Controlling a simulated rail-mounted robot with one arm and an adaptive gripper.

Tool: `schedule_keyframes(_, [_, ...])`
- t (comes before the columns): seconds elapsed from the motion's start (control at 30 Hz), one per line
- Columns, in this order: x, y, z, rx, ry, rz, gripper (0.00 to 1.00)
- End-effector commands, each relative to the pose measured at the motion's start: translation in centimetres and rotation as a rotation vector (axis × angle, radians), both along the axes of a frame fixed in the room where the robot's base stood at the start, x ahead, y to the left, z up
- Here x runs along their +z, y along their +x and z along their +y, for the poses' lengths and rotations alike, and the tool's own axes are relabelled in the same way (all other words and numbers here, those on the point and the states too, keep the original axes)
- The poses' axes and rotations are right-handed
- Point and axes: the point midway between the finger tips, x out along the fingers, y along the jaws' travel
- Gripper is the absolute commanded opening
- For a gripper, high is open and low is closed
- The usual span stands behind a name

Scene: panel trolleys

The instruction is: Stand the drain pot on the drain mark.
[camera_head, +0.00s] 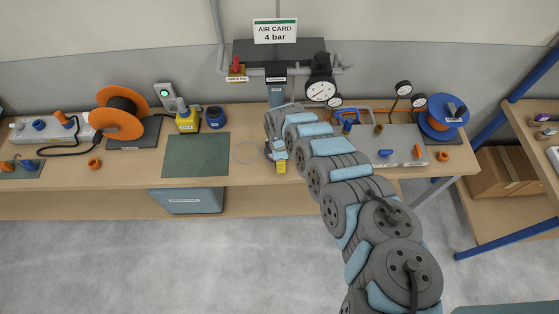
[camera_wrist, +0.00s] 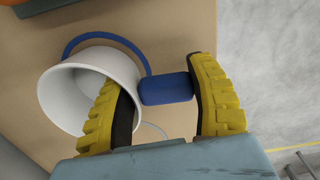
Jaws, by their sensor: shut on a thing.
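The pot in my gripper is a white, open cup (camera_wrist: 65,95) with a short blue stub (camera_wrist: 165,88) on its side, seen in the wrist view. My gripper (camera_wrist: 155,95) is shut with the stub between its yellow ribbed fingers; the left finger overlaps the cup's mouth. In the head view, my gripper (camera_head: 278,162) is over the bench, just right of a pale ring (camera_head: 246,152) drawn on it, which looks like the drain mark. The cup is mostly hidden there. I cannot tell the gap between cup and bench.
A green mat (camera_head: 195,156) lies left of the ring. A dark blue pot (camera_head: 215,117) and a yellow container (camera_head: 187,122) stand behind. A black gauge (camera_head: 320,90) and pipework are at the back. A grey board (camera_head: 385,147) with parts lies right of my arm.

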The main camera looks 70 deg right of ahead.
Motion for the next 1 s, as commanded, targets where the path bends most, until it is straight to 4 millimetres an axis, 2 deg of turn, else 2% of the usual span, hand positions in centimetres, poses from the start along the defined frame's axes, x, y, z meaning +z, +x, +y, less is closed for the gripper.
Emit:
schedule_keyframes(0.33, [-0.3, 0.0, 0.0, 0.001, 0.000, 0.000, 0.18])
schedule_keyframes(0.37, [-0.3, 0.0, 0.0, 0.000, 0.000, 0.000, 0.64])
schedule_keyframes(0.4, [-0.3, 0.0, 0.0, 0.000, 0.000, 0.000, 0.76])
schedule_keyframes(0.43, [-0.3, 0.0, 0.0, 0.000, 0.000, 0.000, 0.83])
schedule_keyframes(0.73, [-0.2, 0.0, 0.0, 0.000, 0.000, 0.000, 0.83])
schedule_keyframes(1.0, [0.9, 0.0, -0.1, 0.000, 0.000, 0.000, 0.83])
